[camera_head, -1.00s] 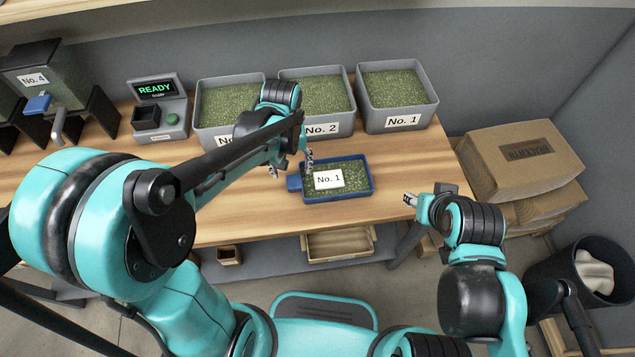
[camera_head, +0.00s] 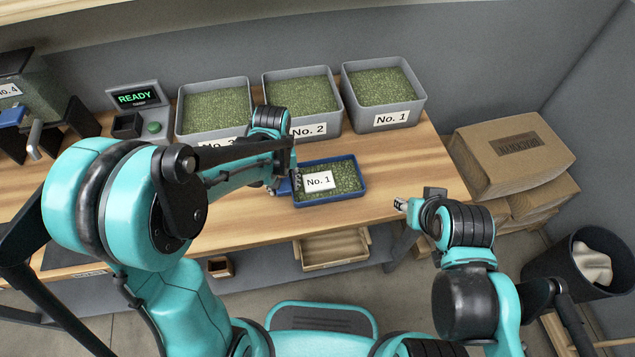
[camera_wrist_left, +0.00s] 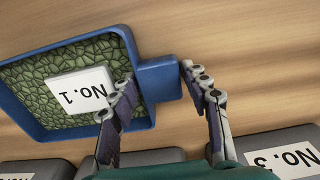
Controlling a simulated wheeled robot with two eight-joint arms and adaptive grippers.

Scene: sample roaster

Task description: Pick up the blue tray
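The blue tray (camera_head: 333,200) lies flat on the wooden table, filled with green beans and bearing a white "No. 1" card (camera_head: 318,180). It also shows in the left wrist view (camera_wrist_left: 55,132), with a blue handle tab (camera_wrist_left: 160,82) on its side. My left gripper (camera_head: 284,185) is at the handle at the tray's left side. In the left wrist view its fingers (camera_wrist_left: 158,74) are apart, one on each side of the tab; one finger overlaps the tray and card in the picture. Contact is unclear. My right gripper (camera_head: 401,204) is near the table's front edge, away from the tray; its opening is unclear.
Grey bins of green beans stand behind the tray, including "No. 2" (camera_head: 336,122) and "No. 1" (camera_head: 372,122). A "READY" display unit (camera_head: 160,105) stands left of them. Cardboard boxes (camera_head: 510,160) are at the right. The tabletop right of the tray is clear.

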